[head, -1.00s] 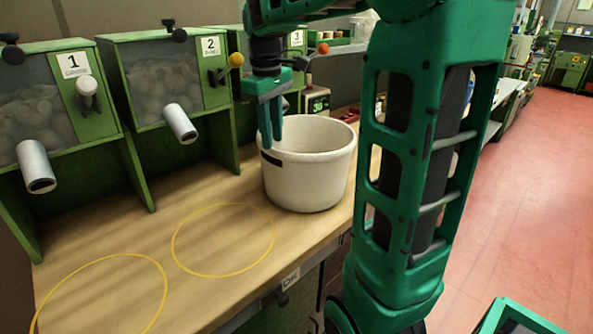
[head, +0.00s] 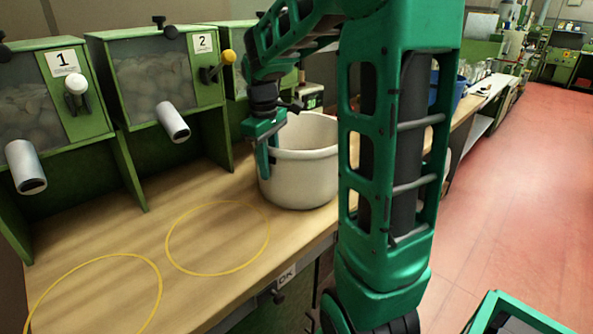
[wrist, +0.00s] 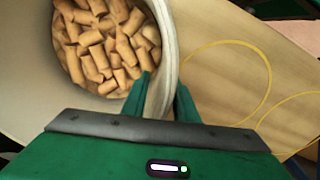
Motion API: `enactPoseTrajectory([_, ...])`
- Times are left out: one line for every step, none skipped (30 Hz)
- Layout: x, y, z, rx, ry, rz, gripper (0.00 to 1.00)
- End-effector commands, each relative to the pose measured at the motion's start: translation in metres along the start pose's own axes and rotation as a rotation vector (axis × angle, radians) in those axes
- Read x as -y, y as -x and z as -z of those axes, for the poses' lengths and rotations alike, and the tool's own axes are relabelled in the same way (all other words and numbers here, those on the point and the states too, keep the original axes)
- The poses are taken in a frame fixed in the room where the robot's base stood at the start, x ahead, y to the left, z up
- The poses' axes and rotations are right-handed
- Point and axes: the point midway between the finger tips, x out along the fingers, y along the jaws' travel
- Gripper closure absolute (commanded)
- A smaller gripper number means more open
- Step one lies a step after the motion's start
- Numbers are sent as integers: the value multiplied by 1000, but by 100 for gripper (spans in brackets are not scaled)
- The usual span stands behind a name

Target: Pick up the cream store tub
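The cream store tub (head: 298,180) stands upright on the wooden bench, partly behind my arm in the head view. In the wrist view its pale rim (wrist: 166,40) curves past my gripper, and several corks (wrist: 105,45) lie inside it. My gripper (head: 265,160) is down at the tub's left side. In the wrist view my gripper (wrist: 164,85) straddles the wall, with one finger inside and one outside. The fingers look apart, with the wall between them; a firm squeeze does not show. The inner finger is hidden in the head view.
Green numbered dispensers (head: 165,80) with pale spouts line the back of the bench. Two yellow circles (head: 218,238) mark clear bench top (head: 150,235) left of the tub. A blue container (head: 459,90) stands beyond my arm. Red floor (head: 520,200) is open at right.

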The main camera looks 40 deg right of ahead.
Motion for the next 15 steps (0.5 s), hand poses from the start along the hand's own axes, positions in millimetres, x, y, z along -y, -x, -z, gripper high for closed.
enactPoseTrajectory([0, -1, 0, 0, 0, 0, 74])
enactPoseTrajectory([0, -1, 0, 0, 1, 0, 74])
enactPoseTrajectory([0, -1, 0, -1, 1, 0, 74])
enactPoseTrajectory([0, -1, 0, -1, 1, 0, 74])
enactPoseTrajectory([0, -1, 0, -1, 1, 0, 74])
enactPoseTrajectory([0, 0, 0, -1, 1, 0, 74])
enactPoseTrajectory([0, 0, 0, -1, 1, 0, 81])
enactPoseTrajectory([0, 0, 0, -1, 1, 0, 88])
enactPoseTrajectory([0, 0, 0, -1, 1, 0, 98])
enactPoseTrajectory([0, 0, 0, -1, 1, 0, 100])
enactPoseTrajectory([0, 0, 0, -1, 1, 0, 100])
enactPoseTrajectory([0, 0, 0, -1, 1, 0, 100])
enactPoseTrajectory([0, 0, 0, -1, 1, 0, 100])
enactPoseTrajectory([0, 0, 0, -1, 1, 0, 100])
enactPoseTrajectory([0, 0, 0, -1, 1, -1, 100])
